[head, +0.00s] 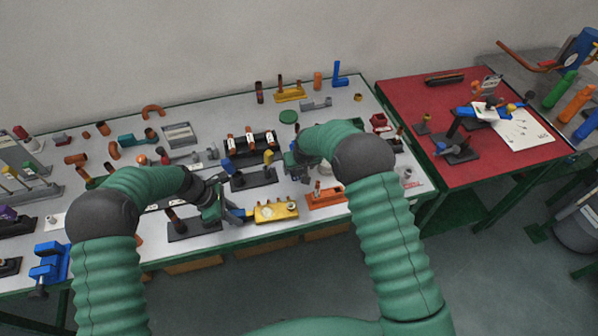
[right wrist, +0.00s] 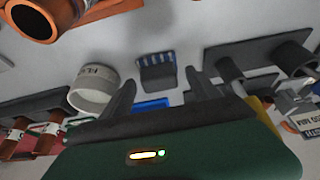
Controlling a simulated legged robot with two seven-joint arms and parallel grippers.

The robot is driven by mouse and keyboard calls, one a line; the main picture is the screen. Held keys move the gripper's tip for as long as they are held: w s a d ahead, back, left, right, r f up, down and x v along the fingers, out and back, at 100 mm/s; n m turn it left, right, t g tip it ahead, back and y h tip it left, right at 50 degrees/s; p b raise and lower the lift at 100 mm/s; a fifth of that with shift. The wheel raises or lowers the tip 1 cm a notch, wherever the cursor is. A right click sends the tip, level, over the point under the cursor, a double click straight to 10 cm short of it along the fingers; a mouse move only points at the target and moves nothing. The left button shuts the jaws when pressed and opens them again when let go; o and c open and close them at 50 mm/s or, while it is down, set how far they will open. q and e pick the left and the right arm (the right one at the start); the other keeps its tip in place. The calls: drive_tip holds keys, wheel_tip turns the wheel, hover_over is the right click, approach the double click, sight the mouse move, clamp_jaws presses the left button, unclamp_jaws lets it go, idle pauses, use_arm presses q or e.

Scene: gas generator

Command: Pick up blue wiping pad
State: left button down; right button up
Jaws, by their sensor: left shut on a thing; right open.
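A small flat blue piece (right wrist: 150,105) shows partly in the right wrist view, just beyond my right gripper (right wrist: 160,95). A dark block with a blue ribbed face (right wrist: 157,72) lies behind it, between the lines of the fingers. I cannot tell for sure which is the blue wiping pad. The right gripper is open and empty; in the head view it (head: 297,170) is low over the middle of the table, partly hidden by its arm. My left gripper (head: 226,209) is shut on a small blue object (head: 239,214) beside a yellow block (head: 275,210).
The grey table (head: 350,95) is crowded with holders and parts. A white ring (right wrist: 93,88) stands close left of my right fingers, and a dark holder (right wrist: 240,85) is close right. A red-topped table (head: 430,105) with tools stands at the right.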

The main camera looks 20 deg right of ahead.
drive_tip(key=shift+w+f, duration=0.2)
drive_tip(key=shift+f, duration=0.1)
drive_tip(key=c, duration=1.2)
drive_tip(key=shift+r, duration=0.1)
drive_tip(key=shift+c, duration=0.2)
wheel_tip(320, 180, up, 10)
drive_tip(key=shift+f, duration=0.1)
